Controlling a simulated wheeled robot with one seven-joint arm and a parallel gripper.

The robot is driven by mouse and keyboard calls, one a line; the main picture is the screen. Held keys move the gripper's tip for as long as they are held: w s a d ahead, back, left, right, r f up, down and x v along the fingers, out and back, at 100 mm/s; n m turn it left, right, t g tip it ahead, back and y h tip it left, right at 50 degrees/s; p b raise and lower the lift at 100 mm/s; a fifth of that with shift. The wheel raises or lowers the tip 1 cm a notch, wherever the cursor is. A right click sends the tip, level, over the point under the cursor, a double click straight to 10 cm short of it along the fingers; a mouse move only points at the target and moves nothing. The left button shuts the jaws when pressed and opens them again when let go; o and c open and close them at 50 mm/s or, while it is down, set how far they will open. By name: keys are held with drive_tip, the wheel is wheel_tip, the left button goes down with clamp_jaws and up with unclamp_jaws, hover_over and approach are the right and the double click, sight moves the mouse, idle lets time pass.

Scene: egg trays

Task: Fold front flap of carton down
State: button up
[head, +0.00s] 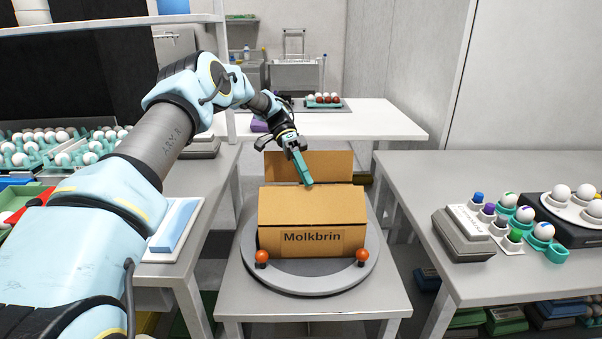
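The brown carton (300,244), labelled "Molkbrin", sits on a round grey turntable (312,281) in the middle. A broad cardboard panel (335,205), which looks like the front flap, lies above the label face; its exact angle is hard to tell. Another flap (335,165) stands up at the back. My gripper (306,180) reaches in from the upper left, its teal fingers pointing down at the far edge of the front panel. The fingers overlap in this view, so their gap is hidden. I cannot tell whether they touch the cardboard. The carton's inside is hidden.
Two orange balls (262,256) (362,255) stand on the turntable's front rim. The right table (440,180) holds egg holders and a grey device (463,235). The left bench (205,175) carries egg trays, partly behind my arm. A white table (385,122) stands behind.

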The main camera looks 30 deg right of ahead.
drive_tip(key=shift+b+v, duration=0.45)
drive_tip(key=shift+v, duration=1.75)
